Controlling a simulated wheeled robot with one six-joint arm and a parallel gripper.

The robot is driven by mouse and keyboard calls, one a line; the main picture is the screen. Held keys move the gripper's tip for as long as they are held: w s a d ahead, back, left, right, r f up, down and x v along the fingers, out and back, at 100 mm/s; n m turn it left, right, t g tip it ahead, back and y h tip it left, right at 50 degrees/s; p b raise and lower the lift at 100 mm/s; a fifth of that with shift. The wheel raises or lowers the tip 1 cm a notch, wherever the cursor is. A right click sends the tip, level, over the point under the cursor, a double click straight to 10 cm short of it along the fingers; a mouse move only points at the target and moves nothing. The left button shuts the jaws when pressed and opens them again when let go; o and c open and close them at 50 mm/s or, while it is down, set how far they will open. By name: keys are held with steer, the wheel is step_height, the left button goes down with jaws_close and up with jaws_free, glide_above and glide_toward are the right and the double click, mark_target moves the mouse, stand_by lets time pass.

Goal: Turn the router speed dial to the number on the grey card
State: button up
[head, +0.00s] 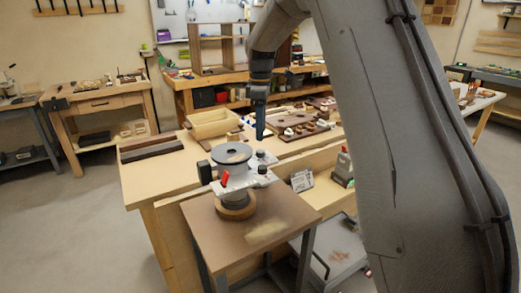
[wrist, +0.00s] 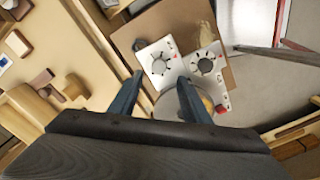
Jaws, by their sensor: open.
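The router (head: 236,190) stands on a small brown-topped stand, with a round grey disc on top and a red part on its side. Two dark knobs sit on white plates at its right: the far knob (head: 262,154) and the near knob (head: 263,169). In the wrist view they are the left knob (wrist: 162,65) and the right knob (wrist: 206,64); I cannot tell which is the speed dial. A pale card (head: 302,180) with dark marks leans right of the router; its number is unreadable. My gripper (head: 260,136) is open and empty above the knobs; its fingers (wrist: 160,77) point toward them.
The stand (head: 275,225) adjoins a long wooden bench (head: 165,180). The bench holds an open wooden box (head: 213,124), dark boards and several small wooden parts. Bare floor lies at the left.

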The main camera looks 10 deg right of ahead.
mark_target(261, 150)
steer(key=shift+w+f+p, duration=0.1)
steer(key=shift+f+p, duration=0.9)
steer(key=shift+f, duration=2.8)
steer(key=c, duration=1)
steer(key=shift+c, duration=0.2)
